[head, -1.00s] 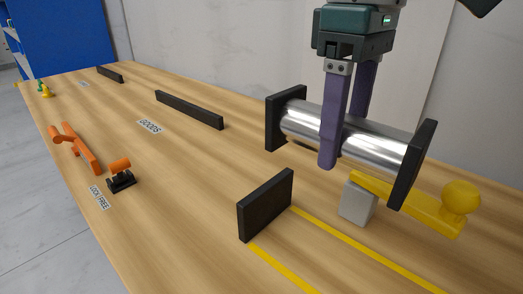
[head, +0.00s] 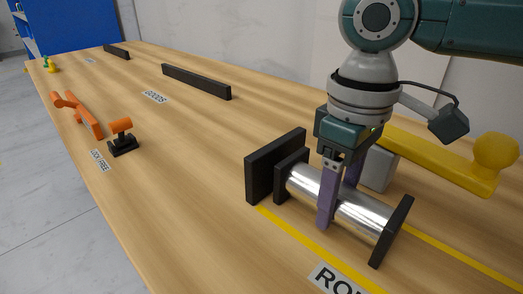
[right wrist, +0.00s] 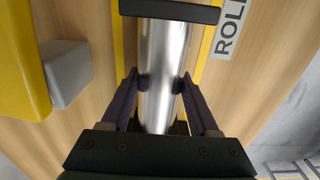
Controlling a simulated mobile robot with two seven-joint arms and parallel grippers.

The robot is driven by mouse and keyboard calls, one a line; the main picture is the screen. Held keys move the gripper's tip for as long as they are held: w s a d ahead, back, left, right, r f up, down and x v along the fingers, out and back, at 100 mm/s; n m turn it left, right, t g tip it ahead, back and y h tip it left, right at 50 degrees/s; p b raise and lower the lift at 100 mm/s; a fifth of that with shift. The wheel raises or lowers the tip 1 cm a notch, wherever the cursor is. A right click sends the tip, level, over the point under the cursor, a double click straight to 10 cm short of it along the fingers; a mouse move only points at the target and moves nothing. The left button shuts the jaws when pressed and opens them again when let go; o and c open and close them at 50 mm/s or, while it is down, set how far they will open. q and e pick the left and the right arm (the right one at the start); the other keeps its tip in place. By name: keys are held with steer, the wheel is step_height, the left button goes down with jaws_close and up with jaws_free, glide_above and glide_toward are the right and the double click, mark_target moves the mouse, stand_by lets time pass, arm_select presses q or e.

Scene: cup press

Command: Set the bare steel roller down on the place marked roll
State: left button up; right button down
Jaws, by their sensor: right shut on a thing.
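The bare steel roller (head: 362,217) is a shiny cylinder with a black square plate at each end. My right gripper (head: 335,222) is shut on it from above, around its middle. In the right wrist view the roller (right wrist: 163,65) runs between the two purple fingers of the gripper (right wrist: 161,85). The roller lies low over the place marked roll, between two yellow lines (head: 312,245). Its far end plate is close beside an upright black block (head: 262,172). I cannot tell whether the plates touch the table. The roll label (head: 336,281) is partly cut off. My left gripper is out of view.
A yellow lever with a ball knob (head: 455,165) and a grey block (head: 379,169) stand just behind the roller. An orange lever (head: 78,114) and a small orange-topped latch (head: 122,136) are at the left. The wooden table (head: 190,190) is clear between.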

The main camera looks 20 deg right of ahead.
steer(key=shift+c, duration=0.7)
jaws_free()
